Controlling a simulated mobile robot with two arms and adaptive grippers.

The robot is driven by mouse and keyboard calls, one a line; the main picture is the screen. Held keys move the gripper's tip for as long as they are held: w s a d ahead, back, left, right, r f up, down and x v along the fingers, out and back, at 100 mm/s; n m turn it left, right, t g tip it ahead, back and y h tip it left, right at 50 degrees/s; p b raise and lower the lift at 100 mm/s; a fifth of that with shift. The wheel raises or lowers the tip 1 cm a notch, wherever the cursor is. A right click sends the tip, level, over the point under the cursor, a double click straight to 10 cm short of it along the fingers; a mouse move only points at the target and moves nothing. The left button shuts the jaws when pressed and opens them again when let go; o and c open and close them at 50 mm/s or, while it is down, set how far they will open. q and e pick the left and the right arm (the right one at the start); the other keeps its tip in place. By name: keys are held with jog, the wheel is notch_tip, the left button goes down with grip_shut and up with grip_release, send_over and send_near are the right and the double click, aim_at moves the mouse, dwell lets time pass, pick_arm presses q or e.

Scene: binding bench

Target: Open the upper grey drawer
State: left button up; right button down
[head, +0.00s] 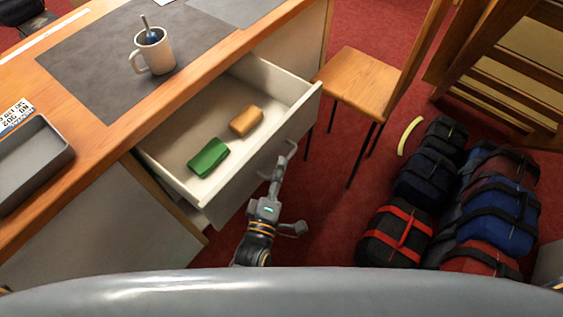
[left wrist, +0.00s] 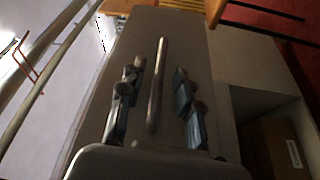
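The upper grey drawer (head: 220,112) is pulled well out of the desk in the head view, its inside in sight. A green block-like item (head: 208,158) and a tan one (head: 246,121) lie in it. My left gripper (head: 287,196) is outside the drawer front, its fingers spread. In the left wrist view, the bar handle (left wrist: 157,85) runs between the two open fingers (left wrist: 156,100), with a gap visible on each side. I cannot tell whether either finger touches it. My right gripper is not in view.
On the desktop are a dark mat (head: 90,65), a mug (head: 153,52) with a utensil, and a grey tray (head: 30,165). A wooden chair (head: 360,82) stands beyond the drawer. Several bags (head: 395,232) lie on the red floor at right.

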pick_arm(q)
jog(key=v, duration=1)
jog(key=s+a+f+m+g+y, duration=0.1)
jog(key=s+a+f+m+g, duration=0.2)
jog(key=f, duration=0.7)
jog(key=s+a+f+m+g, duration=0.2)
jog(key=s+f+m+g, duration=0.1)
jog(key=f, duration=0.7)
jog(key=s+a+f+m+g+y, duration=0.1)
jog(key=s+a+f+m+g, duration=0.25)
jog(key=f, duration=0.65)
jog(key=s+a+f+m+g+y, duration=0.1)
jog(key=s+a+f+m+g, duration=0.1)
jog(key=s+a+f, duration=0.4)
jog(key=s+a+f+m+g+y, duration=0.2)
jog(key=s+a+f+g, duration=0.3)
jog(key=s, duration=0.5)
jog(key=shift+s+a+f+m, duration=0.15)
jog(key=shift+a+f+m, duration=0.35)
jog(key=shift+m, duration=0.35)
